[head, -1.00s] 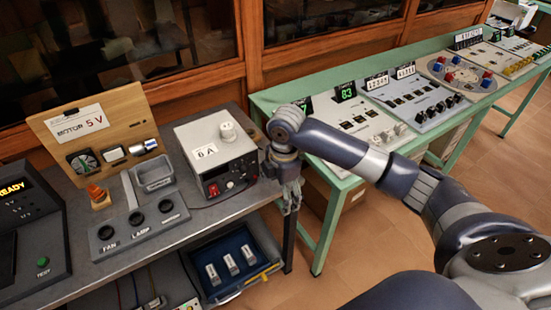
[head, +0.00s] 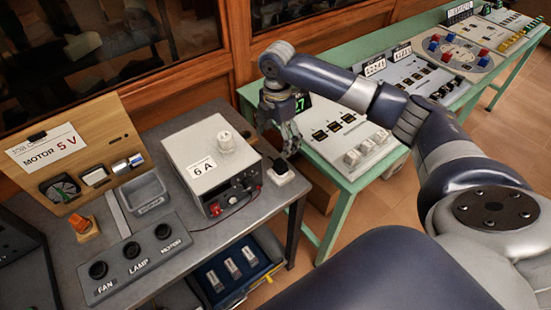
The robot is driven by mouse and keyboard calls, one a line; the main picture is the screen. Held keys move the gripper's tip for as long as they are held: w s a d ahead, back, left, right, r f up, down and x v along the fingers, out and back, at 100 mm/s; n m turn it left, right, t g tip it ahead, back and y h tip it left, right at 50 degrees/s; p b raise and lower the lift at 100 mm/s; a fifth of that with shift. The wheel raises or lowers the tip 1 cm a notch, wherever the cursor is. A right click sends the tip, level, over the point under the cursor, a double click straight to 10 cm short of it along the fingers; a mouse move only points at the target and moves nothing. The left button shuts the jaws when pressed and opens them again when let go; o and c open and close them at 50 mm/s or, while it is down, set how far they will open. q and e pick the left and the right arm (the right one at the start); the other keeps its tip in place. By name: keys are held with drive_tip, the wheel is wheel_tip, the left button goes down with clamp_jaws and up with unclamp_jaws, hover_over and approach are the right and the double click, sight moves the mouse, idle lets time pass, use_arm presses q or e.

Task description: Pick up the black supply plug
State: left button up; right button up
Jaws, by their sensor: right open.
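A small black plug (head: 280,166) sits on a pale block at the right end of the grey bench, beside the power supply (head: 203,143) labelled "6 A"; I take it to be the supply plug. My right gripper (head: 282,147) points down just behind and above it, with its fingers apart and nothing visible between them. Whether a finger touches the plug cannot be told. My left gripper is not in view.
A wooden board (head: 108,120) marked "MOTOR 5 V" stands at the back left, near a grey tray (head: 144,187) and an orange switch (head: 81,224). A blue drawer (head: 262,268) is open below the bench. A green table (head: 340,205) with control panels stands right.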

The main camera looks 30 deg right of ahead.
sight(278, 160)
drive_tip(key=f, duration=0.1)
drive_tip(key=s+f, duration=0.1)
drive_tip(key=f, duration=0.1)
drive_tip(key=shift+w+f+p, duration=0.15)
drive_tip(key=shift+f+p, duration=0.15)
wheel_tip(278, 160, down, 4)
drive_tip(key=shift+w+a+f+p, duration=0.1)
drive_tip(key=shift+a+f+p, duration=0.1)
drive_tip(key=shift+p, duration=0.5)
drive_tip(key=shift+d+f, duration=0.1)
drive_tip(key=shift+f, duration=0.25)
drive_tip(key=shift+c, duration=1.1)
drive_tip(key=c, duration=0.4)
drive_tip(key=shift+r, duration=0.15)
drive_tip(key=c, duration=1)
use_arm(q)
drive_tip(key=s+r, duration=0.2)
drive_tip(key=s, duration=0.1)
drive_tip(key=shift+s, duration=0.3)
use_arm(e)
drive_tip(key=shift+s+r, duration=0.15)
drive_tip(key=shift+s, duration=0.1)
drive_tip(key=shift+c, duration=1.4)
